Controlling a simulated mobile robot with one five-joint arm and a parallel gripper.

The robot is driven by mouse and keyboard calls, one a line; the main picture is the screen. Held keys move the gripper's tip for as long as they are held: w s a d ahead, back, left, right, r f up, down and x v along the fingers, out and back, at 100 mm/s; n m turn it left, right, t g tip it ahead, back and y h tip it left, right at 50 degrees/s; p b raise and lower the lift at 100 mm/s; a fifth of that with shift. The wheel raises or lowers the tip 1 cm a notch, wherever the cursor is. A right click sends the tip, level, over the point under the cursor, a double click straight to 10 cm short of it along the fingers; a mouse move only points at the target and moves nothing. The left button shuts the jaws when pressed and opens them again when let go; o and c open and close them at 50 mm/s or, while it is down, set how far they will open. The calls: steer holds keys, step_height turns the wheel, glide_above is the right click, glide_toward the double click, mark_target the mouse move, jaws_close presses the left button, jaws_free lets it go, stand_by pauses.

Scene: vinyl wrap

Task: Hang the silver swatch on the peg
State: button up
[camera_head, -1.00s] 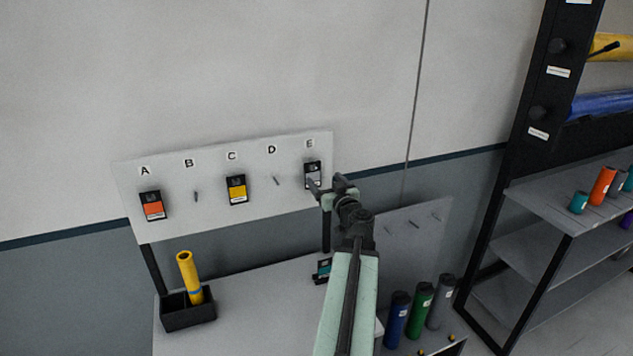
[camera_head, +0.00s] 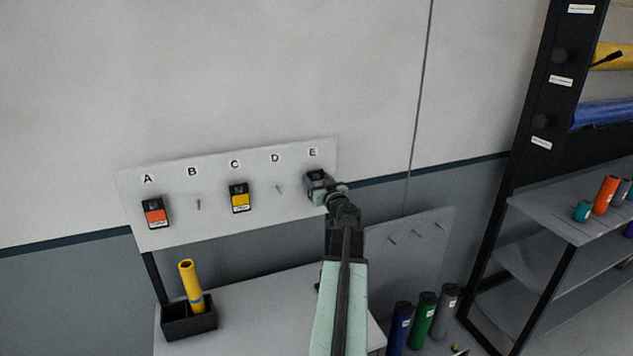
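The white peg board (camera_head: 215,222) has pegs lettered A to E. A small black-topped swatch with a grey face, which looks like the silver swatch (camera_head: 316,177), is at peg E. My gripper (camera_head: 321,190) is right in front of it and covers its lower part and right side. Whether the fingers are closed on the swatch or just beside it is too small to tell. Whether the swatch hangs on peg E is also hidden. An orange swatch (camera_head: 155,212) hangs at A and a yellow swatch (camera_head: 239,198) at C. Pegs B (camera_head: 199,204) and D (camera_head: 279,189) are bare.
A black bin (camera_head: 188,322) with a yellow roll (camera_head: 190,285) stands on the grey table (camera_head: 255,310). Blue, green and grey rolls (camera_head: 425,318) stand at the lower right. A second pegged panel (camera_head: 410,255) is behind them. A shelf rack (camera_head: 560,215) stands at right.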

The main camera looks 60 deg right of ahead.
steer(key=shift+r+p, duration=0.6)
steer(key=shift+a, duration=0.1)
steer(key=shift+v, duration=2.95)
